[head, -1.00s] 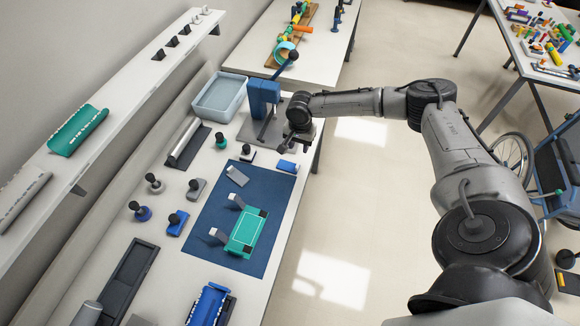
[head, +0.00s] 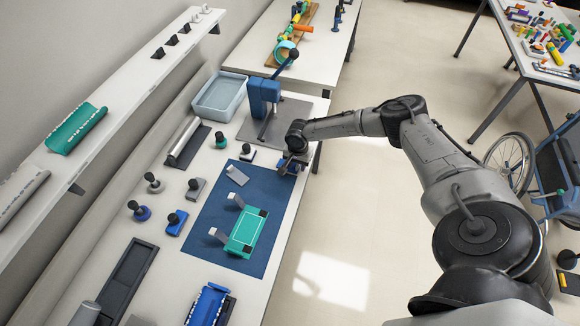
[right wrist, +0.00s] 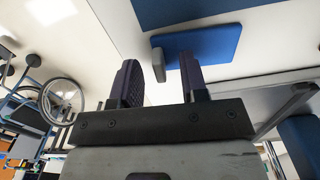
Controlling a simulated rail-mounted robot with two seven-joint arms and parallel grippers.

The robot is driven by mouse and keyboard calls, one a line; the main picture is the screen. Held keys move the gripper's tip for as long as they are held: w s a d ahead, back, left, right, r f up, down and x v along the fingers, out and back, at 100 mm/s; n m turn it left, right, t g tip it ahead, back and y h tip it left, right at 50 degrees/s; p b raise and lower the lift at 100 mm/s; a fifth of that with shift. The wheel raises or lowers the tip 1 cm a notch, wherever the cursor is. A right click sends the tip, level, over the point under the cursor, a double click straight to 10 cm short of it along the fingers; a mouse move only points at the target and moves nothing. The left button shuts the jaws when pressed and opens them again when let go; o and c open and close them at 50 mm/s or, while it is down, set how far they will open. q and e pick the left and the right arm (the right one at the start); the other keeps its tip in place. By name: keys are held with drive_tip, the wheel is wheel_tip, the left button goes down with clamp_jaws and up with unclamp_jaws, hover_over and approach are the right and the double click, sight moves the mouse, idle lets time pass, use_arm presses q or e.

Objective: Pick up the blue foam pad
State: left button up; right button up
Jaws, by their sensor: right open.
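The blue foam pad (right wrist: 205,46) lies at the far right corner of the dark blue mat (head: 215,255), by the table's edge. In the right wrist view it is a flat blue block with a grey piece at one end. My right gripper (head: 290,164) is low over the pad in the head view and hides most of it. In the right wrist view the gripper (right wrist: 158,66) is open, with the pad beyond its fingertips and nothing held. I cannot tell whether a finger touches the pad. My left gripper is out of view.
A teal box (head: 246,232) and small grey pieces lie on the mat. Several black-knobbed stamps stand left of it. A blue press (head: 262,92) with a lever stands just behind my right gripper. Open floor lies right of the table.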

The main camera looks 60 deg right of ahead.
drive_tip(key=shift+f, duration=0.45)
drive_tip(key=shift+c, duration=0.3)
clamp_jaws()
